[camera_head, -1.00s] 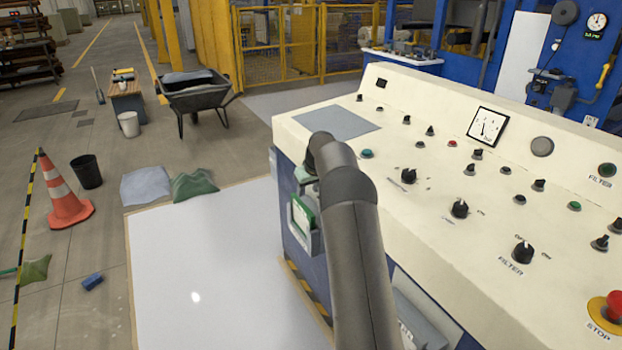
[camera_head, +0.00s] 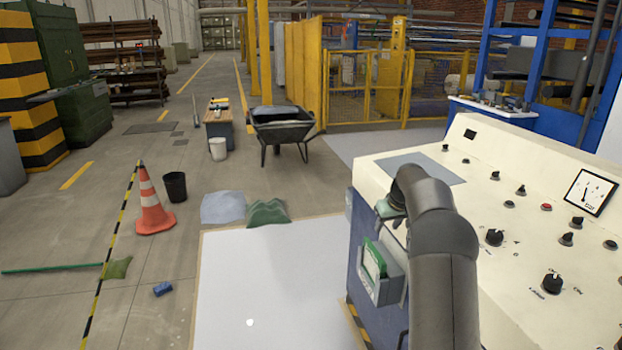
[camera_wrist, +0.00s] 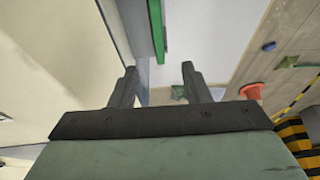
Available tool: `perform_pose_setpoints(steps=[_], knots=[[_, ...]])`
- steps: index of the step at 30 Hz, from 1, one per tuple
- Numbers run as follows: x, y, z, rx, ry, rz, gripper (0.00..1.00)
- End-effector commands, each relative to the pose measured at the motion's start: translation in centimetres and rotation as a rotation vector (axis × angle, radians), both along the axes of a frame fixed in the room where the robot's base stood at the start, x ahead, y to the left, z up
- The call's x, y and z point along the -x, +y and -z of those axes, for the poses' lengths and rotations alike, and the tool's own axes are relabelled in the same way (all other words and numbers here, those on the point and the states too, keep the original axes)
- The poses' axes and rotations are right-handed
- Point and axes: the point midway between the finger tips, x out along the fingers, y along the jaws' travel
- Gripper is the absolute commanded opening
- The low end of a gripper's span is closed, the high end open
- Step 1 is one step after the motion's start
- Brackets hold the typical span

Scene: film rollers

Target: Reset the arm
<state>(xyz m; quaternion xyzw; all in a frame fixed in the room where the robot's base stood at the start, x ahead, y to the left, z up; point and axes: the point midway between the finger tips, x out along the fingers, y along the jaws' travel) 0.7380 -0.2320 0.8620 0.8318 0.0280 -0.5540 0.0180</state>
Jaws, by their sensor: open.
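My gripper (camera_wrist: 158,82) shows in the wrist view with its two dark fingers apart and nothing between them. In the head view my grey arm rises in front of the left end of the cream control console (camera_head: 520,185), and the gripper itself is mostly hidden behind the arm. In the wrist view a green-edged item (camera_wrist: 157,30) and the console side lie just beyond the left finger. In the head view a green item (camera_head: 374,258) sits in a grey holder (camera_head: 390,283) on the console's blue side, close beside my arm.
A white floor panel (camera_head: 265,290) lies left of the console. Beyond it are an orange cone (camera_head: 152,205), a black bucket (camera_head: 175,187), a wheelbarrow (camera_head: 282,125) and a yellow fence (camera_head: 370,85). The floor left of the panel is mostly open.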

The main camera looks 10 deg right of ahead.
Motion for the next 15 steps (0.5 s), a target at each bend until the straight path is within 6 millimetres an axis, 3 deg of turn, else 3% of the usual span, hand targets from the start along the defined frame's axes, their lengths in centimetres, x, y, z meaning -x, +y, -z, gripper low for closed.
perform_pose_setpoints(steps=[4, 7, 11, 15], knots=[[2.2, 3.3, -3.4, -0.011, 0.025, -0.003, 0.43], [6.1, 7.5, -6.7, -0.023, 0.067, 0.0, 0.43], [13.5, 13.2, -10.4, -0.034, 0.134, 0.005, 0.43], [22.7, 18.3, -12.7, -0.036, 0.204, 0.012, 0.43]])
